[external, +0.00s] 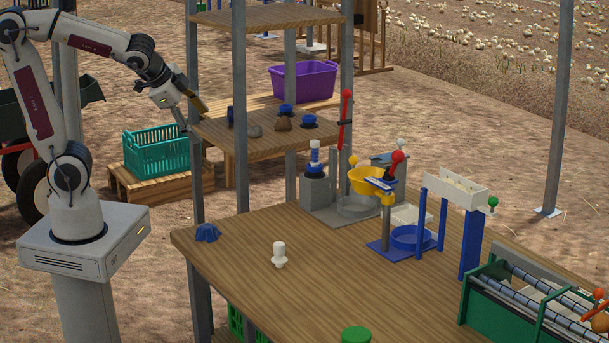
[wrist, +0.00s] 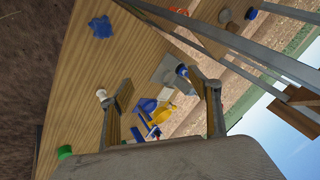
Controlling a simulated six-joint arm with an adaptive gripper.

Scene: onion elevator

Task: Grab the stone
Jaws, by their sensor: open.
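A small grey-brown stone (external: 254,131) lies on the middle wooden shelf in the external view. A browner, stone-like lump (external: 283,124) sits just right of it. My gripper (external: 194,116) is open and empty at the shelf's left edge, left of and apart from the stone. In the wrist view its two fingers stand wide apart with nothing held between them (wrist: 168,95). A small round brownish thing (wrist: 224,15) shows near the top of that view; I cannot tell whether it is the stone.
Blue-topped items (external: 309,121) stand on the same shelf (external: 270,143), with posts beside it. An upper shelf (external: 265,17) is above. A wooden table (external: 235,260) below holds a white knobbed piece (external: 279,254), a blue crumpled piece (external: 207,233) and lever stations. A teal crate (external: 157,150) stands behind.

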